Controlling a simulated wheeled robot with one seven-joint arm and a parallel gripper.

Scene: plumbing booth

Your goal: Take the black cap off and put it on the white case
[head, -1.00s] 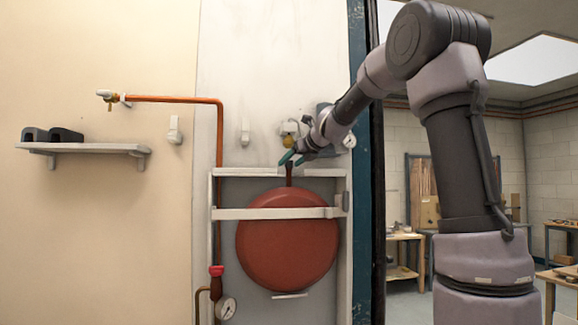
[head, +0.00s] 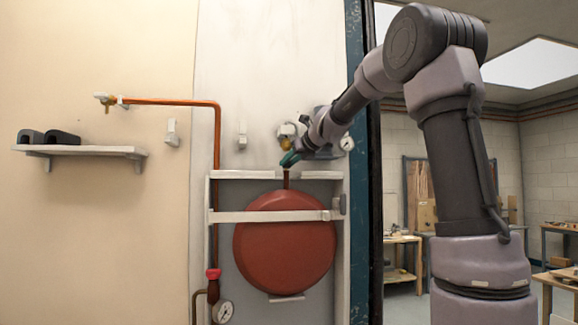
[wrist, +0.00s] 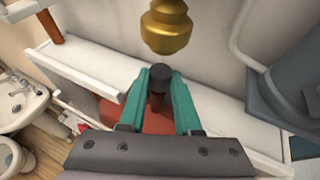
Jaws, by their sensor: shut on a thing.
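The black cap (wrist: 160,76) is between the teal fingertips of my gripper (wrist: 161,84) in the wrist view, and the fingers are shut on it. A copper-coloured stem (wrist: 157,103) shows directly below the cap, above the red round tank (head: 285,243). I cannot tell whether the cap still touches the stem. In the head view my gripper (head: 289,159) is just above the stem, and its fingers hide the cap. The white case (head: 214,225) surrounds the tank; its top ledge (wrist: 100,68) has a gap at the stem.
A brass fitting (wrist: 166,27) hangs close beyond the fingertips. A copper pipe (head: 219,140) runs down the left of the case, with a gauge (head: 223,311) at its foot. A wall shelf (head: 95,151) with dark objects is at the left. The ledge is bare.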

